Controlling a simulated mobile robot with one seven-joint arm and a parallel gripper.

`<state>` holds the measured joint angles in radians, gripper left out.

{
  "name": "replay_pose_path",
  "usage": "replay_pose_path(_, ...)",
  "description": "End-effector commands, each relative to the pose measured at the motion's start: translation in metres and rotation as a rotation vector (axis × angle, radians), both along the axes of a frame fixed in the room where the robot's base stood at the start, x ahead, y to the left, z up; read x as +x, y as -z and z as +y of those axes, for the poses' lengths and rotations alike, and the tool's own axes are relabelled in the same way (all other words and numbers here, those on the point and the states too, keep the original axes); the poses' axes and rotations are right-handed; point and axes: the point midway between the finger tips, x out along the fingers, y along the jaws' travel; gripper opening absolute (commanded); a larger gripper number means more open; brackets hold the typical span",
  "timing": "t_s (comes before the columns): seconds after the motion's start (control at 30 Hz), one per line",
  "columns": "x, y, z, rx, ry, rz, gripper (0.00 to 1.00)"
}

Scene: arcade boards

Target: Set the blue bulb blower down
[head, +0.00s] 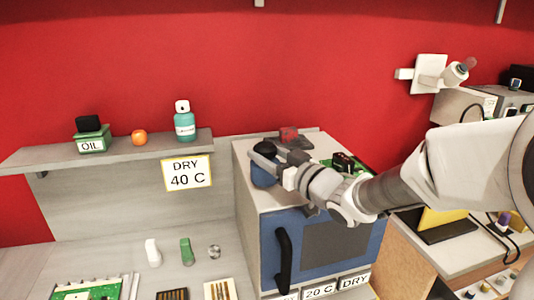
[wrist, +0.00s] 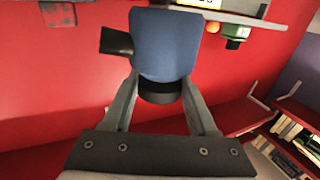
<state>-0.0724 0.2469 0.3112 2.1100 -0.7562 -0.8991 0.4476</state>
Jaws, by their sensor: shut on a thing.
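The blue bulb blower (head: 263,178) is at the left side of the grey top of the blue-fronted oven (head: 272,235) in the head view. My gripper (head: 272,158) is shut on it. In the wrist view the blower (wrist: 165,45) has a blue body, a dark nozzle pointing left and a black end part. My gripper's fingers (wrist: 160,97) close on either side of this black part. I cannot tell whether the blower touches the oven top or hangs just above it.
A red object (head: 289,133) and a green circuit board (head: 350,165) are on the oven top. Small parts lie on the bench below.

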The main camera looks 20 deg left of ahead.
Motion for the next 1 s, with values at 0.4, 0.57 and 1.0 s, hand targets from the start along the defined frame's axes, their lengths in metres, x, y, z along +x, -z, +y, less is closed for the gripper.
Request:
replay_pose_path(0.4,0.0,0.014,0.0,0.002,0.0,-0.003,0.62)
replay_pose_path(0.57,0.0,0.014,0.0,0.001,0.0,-0.002,0.91)
replay_pose_path(1.0,-0.005,0.015,-0.008,-0.001,0.002,-0.001,0.94)
